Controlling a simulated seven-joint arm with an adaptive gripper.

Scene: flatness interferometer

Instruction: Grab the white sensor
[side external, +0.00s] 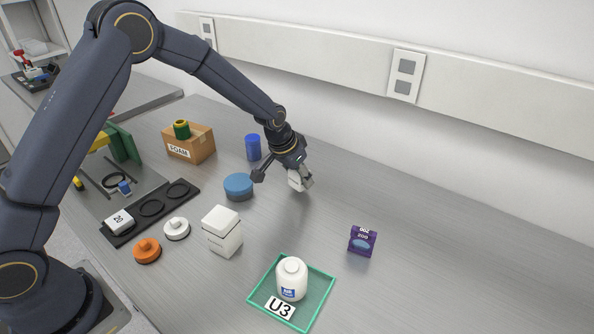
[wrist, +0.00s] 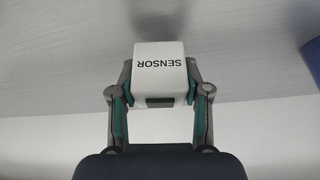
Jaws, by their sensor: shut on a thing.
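The white sensor (wrist: 160,75) is a small white block with the word SENSOR on its face, upside down in the wrist view. My gripper (wrist: 160,92) is shut on it, with one teal-padded finger against each side. In the side external view the sensor (side external: 296,181) shows as a small white block at the end of my gripper (side external: 297,176), toward the back of the bench. It appears a little above the bench top, and the fingers partly hide it.
A blue round tub (side external: 238,187) and a blue cylinder (side external: 253,147) stand left of my gripper. A white box (side external: 222,231), a purple box (side external: 362,240) and a green tray (side external: 319,308) holding a white bottle (side external: 292,278) are nearer the front. The bench right of the purple box is clear.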

